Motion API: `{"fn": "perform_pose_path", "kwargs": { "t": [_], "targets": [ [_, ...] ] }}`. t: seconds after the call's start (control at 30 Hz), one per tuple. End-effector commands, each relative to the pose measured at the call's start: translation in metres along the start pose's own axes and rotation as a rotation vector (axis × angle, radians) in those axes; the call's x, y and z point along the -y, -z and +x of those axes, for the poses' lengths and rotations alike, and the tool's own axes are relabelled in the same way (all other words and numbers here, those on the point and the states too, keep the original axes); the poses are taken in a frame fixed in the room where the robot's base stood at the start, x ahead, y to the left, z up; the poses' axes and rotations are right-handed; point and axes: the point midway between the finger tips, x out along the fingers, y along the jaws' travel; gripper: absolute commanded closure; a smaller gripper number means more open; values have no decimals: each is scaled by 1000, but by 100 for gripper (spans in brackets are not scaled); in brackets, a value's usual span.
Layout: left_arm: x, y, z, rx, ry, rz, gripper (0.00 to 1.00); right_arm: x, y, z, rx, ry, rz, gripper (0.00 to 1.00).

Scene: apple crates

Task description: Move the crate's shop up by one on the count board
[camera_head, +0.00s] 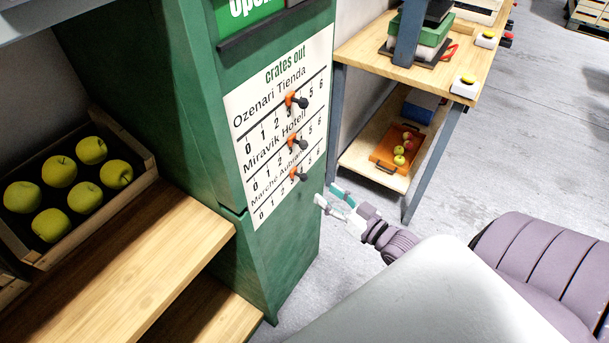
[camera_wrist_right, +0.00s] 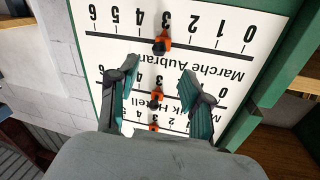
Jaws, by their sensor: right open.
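The white count board (camera_head: 280,130), headed "crates out", is on the green cabinet's side. Its rows read Ozenari Tienda, Miravik Hotell and Marche Aubrant (ending unclear). Each has an orange slider with a dark knob: top (camera_head: 292,100), middle (camera_head: 292,142), bottom (camera_head: 295,173). The bottom slider (camera_wrist_right: 162,44) sits between 2 and 4 in the wrist view, where the board is upside down. The others seem near 3; knobs hide some numbers. My right gripper (camera_head: 329,195) is open and empty, right of the board's lower part. Its fingers (camera_wrist_right: 158,70) frame the middle slider (camera_wrist_right: 155,97) in the wrist view.
A crate (camera_head: 135,149) of green apples stands on the left wooden shelf; no shop name shows on it. A wooden table (camera_head: 355,47) at the back holds boxes and buttons. An orange tray (camera_head: 384,163) with fruit is on its lower shelf. Grey floor lies open right.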

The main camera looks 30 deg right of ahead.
Motion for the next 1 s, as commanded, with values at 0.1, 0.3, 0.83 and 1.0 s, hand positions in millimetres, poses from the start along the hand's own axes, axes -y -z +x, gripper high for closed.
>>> {"fn": "perform_pose_path", "kwargs": {
  "t": [0.1,0.3,0.83,1.0],
  "targets": [
    [0,1,-1,-2,0,0,53,0,2,29,-5,0,-1,51],
    [2,22,-2,-32,2,-1,53,0,1,66,-2,0,-1,51],
    [-4,18,-2,-28,-4,-4,53,0,-1,90,2,-1,-1,51],
    [-4,17,-2,-25,-4,-4,53,0,-1,90,2,-1,-1,74]
  ]
}}
